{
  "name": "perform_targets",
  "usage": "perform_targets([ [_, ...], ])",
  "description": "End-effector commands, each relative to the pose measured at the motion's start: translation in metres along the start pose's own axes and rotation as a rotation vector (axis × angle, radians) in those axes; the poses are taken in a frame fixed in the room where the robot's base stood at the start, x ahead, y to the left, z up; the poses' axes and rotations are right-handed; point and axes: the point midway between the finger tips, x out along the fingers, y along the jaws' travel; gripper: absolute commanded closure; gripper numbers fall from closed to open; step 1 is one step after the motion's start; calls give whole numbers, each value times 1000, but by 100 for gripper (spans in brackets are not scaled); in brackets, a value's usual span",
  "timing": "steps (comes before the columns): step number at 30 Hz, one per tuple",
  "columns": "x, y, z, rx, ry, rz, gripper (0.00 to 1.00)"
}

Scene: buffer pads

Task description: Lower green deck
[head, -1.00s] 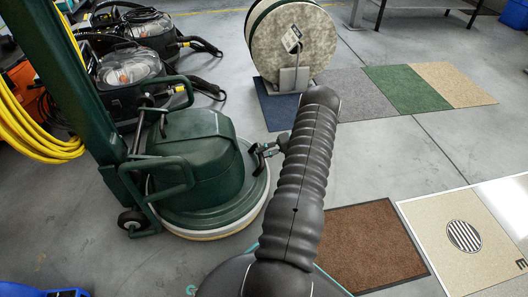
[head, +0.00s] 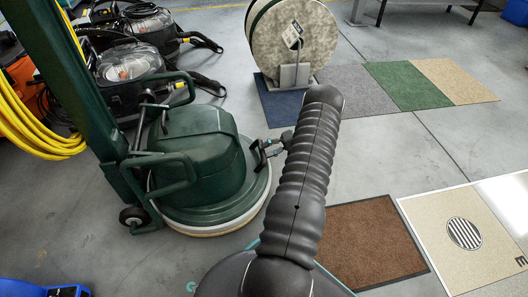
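The green deck (head: 203,160) belongs to a green floor machine with a tall handle post (head: 75,90), a tube frame and a small black wheel (head: 135,218). A pale pad edge (head: 225,228) shows under the deck's rim. Whether that edge touches the floor cannot be told. My gripper (head: 262,157) is at the deck's right rim, close to or touching it. My dark arm hides part of it, and whether its small fingers are closed on the rim is unclear.
A large beige reel (head: 308,45) stands behind on a blue mat (head: 275,110). Other machines (head: 130,65) and a yellow hose (head: 35,130) are at the left. A brown mat (head: 370,235) lies at right. Grey floor is open between the mats.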

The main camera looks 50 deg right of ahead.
Motion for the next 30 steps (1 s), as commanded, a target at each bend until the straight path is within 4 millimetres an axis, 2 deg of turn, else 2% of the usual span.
perform_targets([
  [9,-64,1,0,-1,5,3,51],
  [15,-92,1,0,-1,3,2,51],
  [21,-106,1,0,1,3,2,51],
  [30,-107,1,0,1,3,2,51],
])
